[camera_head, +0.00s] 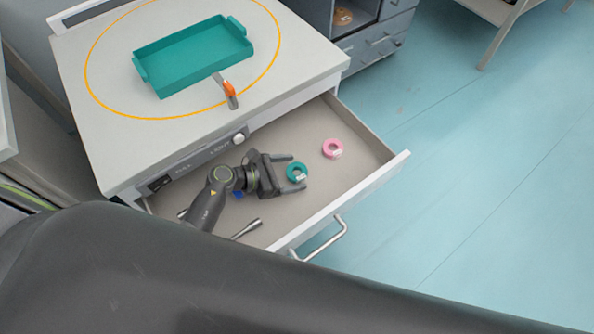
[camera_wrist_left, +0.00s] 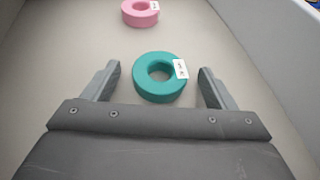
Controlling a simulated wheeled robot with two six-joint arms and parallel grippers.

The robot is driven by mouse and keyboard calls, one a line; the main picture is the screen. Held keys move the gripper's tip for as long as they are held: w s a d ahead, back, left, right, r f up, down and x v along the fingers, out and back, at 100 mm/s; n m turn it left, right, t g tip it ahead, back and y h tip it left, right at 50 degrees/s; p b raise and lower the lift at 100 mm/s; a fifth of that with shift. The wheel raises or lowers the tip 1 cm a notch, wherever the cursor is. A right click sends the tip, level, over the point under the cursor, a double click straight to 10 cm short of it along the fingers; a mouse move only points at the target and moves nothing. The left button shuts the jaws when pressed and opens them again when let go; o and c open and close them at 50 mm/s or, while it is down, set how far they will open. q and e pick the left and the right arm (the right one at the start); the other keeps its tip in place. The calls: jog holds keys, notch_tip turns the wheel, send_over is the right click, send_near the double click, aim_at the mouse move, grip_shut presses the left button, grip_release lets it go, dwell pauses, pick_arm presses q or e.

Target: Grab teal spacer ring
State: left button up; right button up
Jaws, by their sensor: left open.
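The teal spacer ring (camera_head: 296,172) lies flat in the open drawer, with a small white label on it. My left gripper (camera_head: 297,172) is open inside the drawer, its fingers on either side of the ring. In the left wrist view the ring (camera_wrist_left: 160,77) sits between and slightly beyond the fingertips of the gripper (camera_wrist_left: 158,70), with gaps on both sides. No contact shows. My right gripper is not in view.
A pink ring (camera_head: 332,148) lies farther right in the drawer (camera_head: 350,165). A metal tool (camera_head: 246,229) lies near the drawer front. On the worktop (camera_head: 300,50) are a teal tray (camera_head: 195,58) and an orange-handled tool (camera_head: 229,91). The drawer walls bound the space.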

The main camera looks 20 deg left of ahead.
pick_arm(q)
jog(key=c, duration=1.1)
